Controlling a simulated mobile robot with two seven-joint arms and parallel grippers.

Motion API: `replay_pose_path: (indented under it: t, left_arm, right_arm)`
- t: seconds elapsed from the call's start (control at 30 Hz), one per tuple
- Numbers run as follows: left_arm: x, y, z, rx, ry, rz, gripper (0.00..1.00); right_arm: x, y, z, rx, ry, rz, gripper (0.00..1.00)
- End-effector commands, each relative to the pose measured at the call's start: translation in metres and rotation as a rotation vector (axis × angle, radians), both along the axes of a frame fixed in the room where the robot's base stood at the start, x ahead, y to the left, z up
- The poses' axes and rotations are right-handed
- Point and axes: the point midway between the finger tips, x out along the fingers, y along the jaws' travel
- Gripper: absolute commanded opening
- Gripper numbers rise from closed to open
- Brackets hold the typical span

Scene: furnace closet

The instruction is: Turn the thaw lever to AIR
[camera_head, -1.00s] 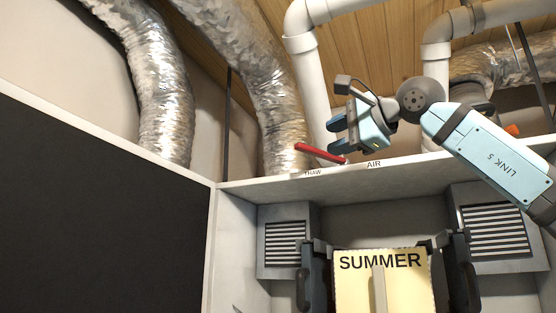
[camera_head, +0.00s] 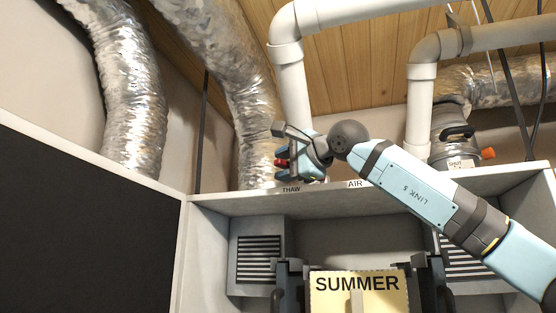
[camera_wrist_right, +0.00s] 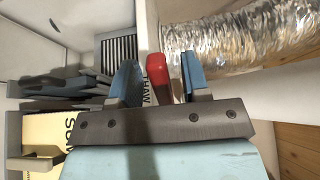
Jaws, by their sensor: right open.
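The red thaw lever (camera_head: 281,163) is above the shelf's front edge, on the THAW label (camera_head: 291,190) side. The AIR label (camera_head: 355,184) is further right. My right gripper (camera_head: 283,165) is at the lever and hides most of it in the head view. In the right wrist view, the red lever (camera_wrist_right: 158,75) stands between the two blue fingers of my open right gripper (camera_wrist_right: 161,83). My left gripper is not in view.
A white pipe (camera_head: 293,90) rises just behind my gripper, and a silver duct (camera_head: 250,110) is to its left. The shelf (camera_head: 440,181) runs below. A yellow SUMMER panel (camera_head: 357,298) is under it. An orange handle (camera_head: 488,154) is at right.

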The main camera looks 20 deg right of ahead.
Motion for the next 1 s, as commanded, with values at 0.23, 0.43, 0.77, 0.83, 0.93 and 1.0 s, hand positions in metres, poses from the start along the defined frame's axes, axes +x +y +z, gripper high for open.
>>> replay_pose_path:
  t: [0.23,0.43,0.77,0.83,0.93,1.0]
  left_arm:
    - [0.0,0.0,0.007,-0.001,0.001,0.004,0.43]
    - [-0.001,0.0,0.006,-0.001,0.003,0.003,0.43]
    - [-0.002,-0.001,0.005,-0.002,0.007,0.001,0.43]
    - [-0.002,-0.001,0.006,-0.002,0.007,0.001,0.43]
    - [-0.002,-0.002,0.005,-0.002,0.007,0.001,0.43]
    - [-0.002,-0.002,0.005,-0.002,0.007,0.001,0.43]
  right_arm:
    - [0.018,0.009,0.0,0.001,0.0,0.0,0.43]
    - [0.019,0.009,0.0,0.0,-0.001,0.0,0.43]
    - [0.019,0.009,0.0,0.0,-0.001,0.0,0.0]
    - [0.019,0.009,0.0,0.0,-0.001,0.0,0.0]
    - [0.018,0.009,0.0,0.0,-0.001,0.0,0.0]
    - [0.017,0.009,-0.001,0.0,-0.001,0.003,0.0]
